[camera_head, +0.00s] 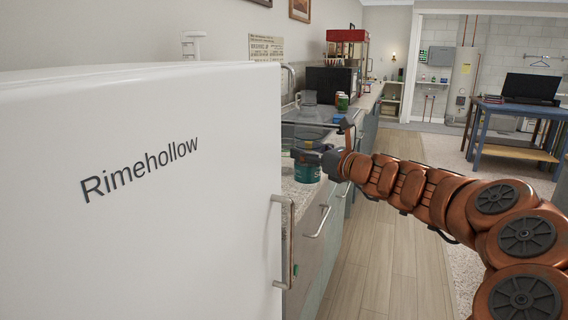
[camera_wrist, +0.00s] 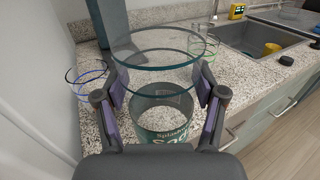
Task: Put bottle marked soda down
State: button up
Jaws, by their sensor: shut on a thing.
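My gripper (camera_head: 310,155) is over the near end of the counter, just right of the white fridge. In the wrist view its two fingers (camera_wrist: 163,95) are shut on a clear, teal-rimmed bottle (camera_wrist: 165,120). The bottle's dark green label reads "Splash" and, partly cut off, "Soda". It looks upright. In the head view the bottle's teal lower part (camera_head: 307,173) shows below my gripper, near the counter's front edge. The speckled counter (camera_wrist: 270,90) lies beneath it. I cannot tell whether the bottle's base touches the counter.
A blue-rimmed glass (camera_wrist: 87,85) stands to the left and a green-rimmed glass (camera_wrist: 207,45) stands behind the bottle. A sink (camera_wrist: 262,38) holds a yellow item. The white fridge (camera_head: 140,190) is close on the left. Bare counter lies right of the bottle.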

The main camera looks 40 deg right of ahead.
jog(key=w+d+f+b, duration=0.1)
jog(key=w+d+f, duration=0.1)
jog(key=w, duration=0.4)
jog(key=w+d+f+b, duration=0.1)
jog(key=w+f, duration=0.1)
jog(key=w, duration=0.5)
jog(key=shift+d+f+b, duration=0.3)
jog(key=shift+d+f, duration=0.05)
jog(key=shift+f, duration=0.05)
jog(key=shift+f, duration=0.1)
jog(key=o, duration=1)
